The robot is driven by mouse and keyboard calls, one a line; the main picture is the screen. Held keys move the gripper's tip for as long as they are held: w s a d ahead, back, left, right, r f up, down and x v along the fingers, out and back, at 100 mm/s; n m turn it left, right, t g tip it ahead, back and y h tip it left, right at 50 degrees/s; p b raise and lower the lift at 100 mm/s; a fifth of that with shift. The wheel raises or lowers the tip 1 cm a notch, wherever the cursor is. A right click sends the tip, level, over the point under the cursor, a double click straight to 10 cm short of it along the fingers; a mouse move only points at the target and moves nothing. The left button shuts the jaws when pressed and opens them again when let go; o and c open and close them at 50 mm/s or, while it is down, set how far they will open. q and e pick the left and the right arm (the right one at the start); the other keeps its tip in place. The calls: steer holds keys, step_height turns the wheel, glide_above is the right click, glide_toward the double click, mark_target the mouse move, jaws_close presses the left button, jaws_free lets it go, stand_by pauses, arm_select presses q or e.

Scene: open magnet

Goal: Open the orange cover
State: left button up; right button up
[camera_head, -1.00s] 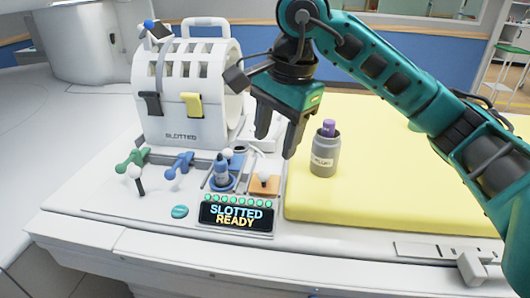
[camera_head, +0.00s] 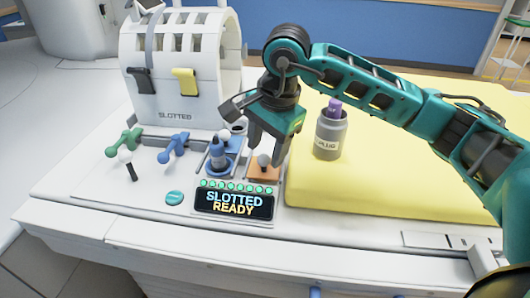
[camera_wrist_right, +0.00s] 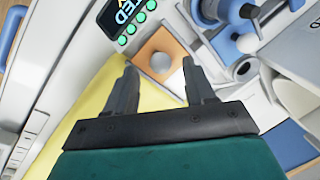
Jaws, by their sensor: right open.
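My left gripper is not in view.
A blue plug-like piece (camera_head: 218,152) stands left of the cover. A display reading SLOTTED READY (camera_head: 234,203) is in front. A grey jar with a purple top (camera_head: 329,138) stands on the yellow pad (camera_head: 400,200). The white slotted coil (camera_head: 180,75) stands behind.

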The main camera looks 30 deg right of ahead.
steer(key=shift+w+f, duration=0.2)
steer(key=shift+f, duration=0.9)
jaws_close()
